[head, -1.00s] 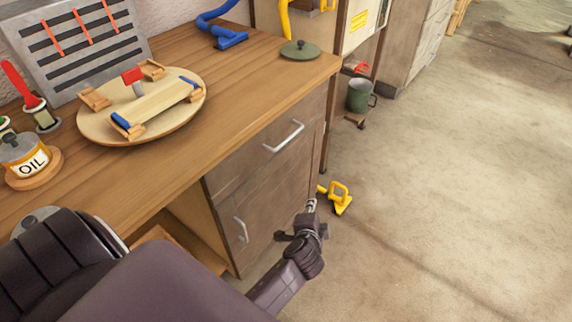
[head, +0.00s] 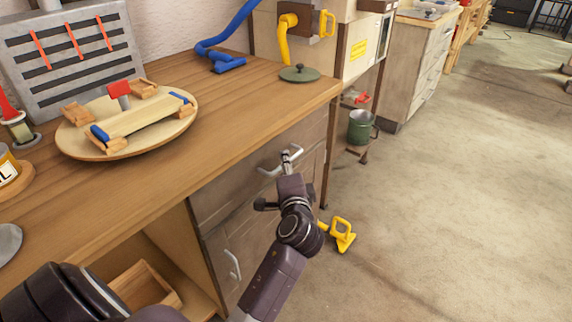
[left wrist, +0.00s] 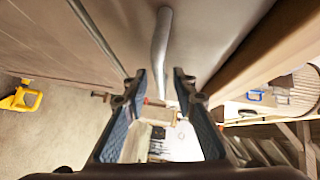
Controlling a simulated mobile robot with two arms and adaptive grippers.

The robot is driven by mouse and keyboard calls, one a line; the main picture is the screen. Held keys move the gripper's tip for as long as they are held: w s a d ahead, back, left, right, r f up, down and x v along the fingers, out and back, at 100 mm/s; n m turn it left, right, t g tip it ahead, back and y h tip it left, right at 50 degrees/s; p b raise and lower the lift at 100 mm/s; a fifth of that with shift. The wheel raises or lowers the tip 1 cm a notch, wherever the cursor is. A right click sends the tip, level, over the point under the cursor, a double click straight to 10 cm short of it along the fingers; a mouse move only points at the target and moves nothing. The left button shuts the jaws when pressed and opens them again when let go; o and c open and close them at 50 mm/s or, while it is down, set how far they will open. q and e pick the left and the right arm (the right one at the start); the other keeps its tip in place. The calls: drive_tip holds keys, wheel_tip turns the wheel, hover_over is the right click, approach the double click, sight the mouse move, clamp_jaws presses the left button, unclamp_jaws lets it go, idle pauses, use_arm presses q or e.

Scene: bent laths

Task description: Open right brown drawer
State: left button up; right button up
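The right brown drawer (head: 237,180) is in the upper part of the cabinet under the right end of the wooden workbench. Its front looks shut, flush with the cabinet. Its pale metal bar handle (head: 265,172) is partly hidden by my left gripper (head: 288,157), which is at the handle. In the left wrist view the handle (left wrist: 162,45) runs between the two spread fingers of my left gripper (left wrist: 155,80), with gaps showing beside it. The fingers are open and not closed on the bar. My right gripper is not in view.
The workbench top (head: 225,120) overhangs the drawer. A door with its own handle (head: 232,264) is below. A yellow tool (head: 341,236) lies on the floor to the right. The floor at right is free.

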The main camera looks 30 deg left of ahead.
use_arm(q)
drive_tip(key=shift+w+a, duration=0.3)
drive_tip(key=shift+f, duration=0.1)
clamp_jaws()
